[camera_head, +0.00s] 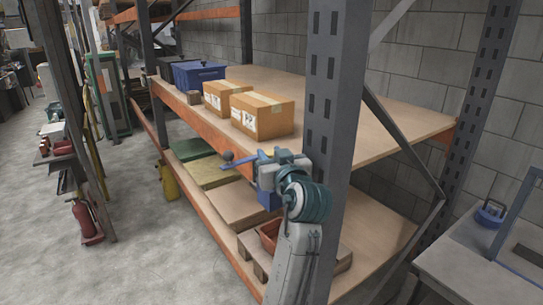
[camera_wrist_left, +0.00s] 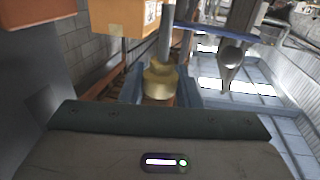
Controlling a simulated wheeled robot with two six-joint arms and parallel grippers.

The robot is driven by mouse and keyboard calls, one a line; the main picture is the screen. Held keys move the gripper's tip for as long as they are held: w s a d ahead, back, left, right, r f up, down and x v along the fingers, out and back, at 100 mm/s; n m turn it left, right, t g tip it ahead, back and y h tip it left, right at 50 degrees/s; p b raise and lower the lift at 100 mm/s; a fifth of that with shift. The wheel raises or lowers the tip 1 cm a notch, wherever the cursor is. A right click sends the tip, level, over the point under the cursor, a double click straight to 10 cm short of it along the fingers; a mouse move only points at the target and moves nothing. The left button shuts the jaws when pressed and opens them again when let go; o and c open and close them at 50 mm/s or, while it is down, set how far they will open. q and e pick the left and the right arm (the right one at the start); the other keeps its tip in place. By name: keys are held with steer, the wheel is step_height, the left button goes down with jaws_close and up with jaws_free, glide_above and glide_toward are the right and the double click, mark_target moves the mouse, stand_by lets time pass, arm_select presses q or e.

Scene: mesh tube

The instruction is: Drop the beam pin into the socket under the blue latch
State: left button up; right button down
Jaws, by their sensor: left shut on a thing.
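My left gripper (camera_head: 268,163) is at the shelf's front beam, beside the grey upright post. In the left wrist view its fingers (camera_wrist_left: 160,88) are shut on the beam pin (camera_wrist_left: 160,80), which has a brass collar and a grey shaft. A bit of yellow at the gripper in the head view may be this pin. The blue latch (camera_head: 241,161) looks like a flat blue bar with a dark ball at its left end, just left of the gripper. The socket cannot be made out; the gripper and arm cover that area. My right gripper is not in view.
Cardboard boxes (camera_head: 262,115) and a blue bin (camera_head: 198,74) stand on the upper shelf. The grey upright post (camera_head: 322,100) rises close to my arm. A grey bench (camera_head: 470,262) is at right. The left aisle floor is open.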

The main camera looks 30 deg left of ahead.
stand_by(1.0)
arm_select(q)
steer(key=shift+f, duration=0.15)
steer(key=shift+f+b, duration=0.35)
steer(key=shift+b, duration=0.15)
steer(key=shift+f+b, duration=0.6)
steer(key=shift+f, duration=0.15)
steer(key=shift+f+b, duration=1.25)
steer(key=shift+f, duration=0.3)
steer(key=o, duration=1)
steer(key=shift+o, duration=0.2)
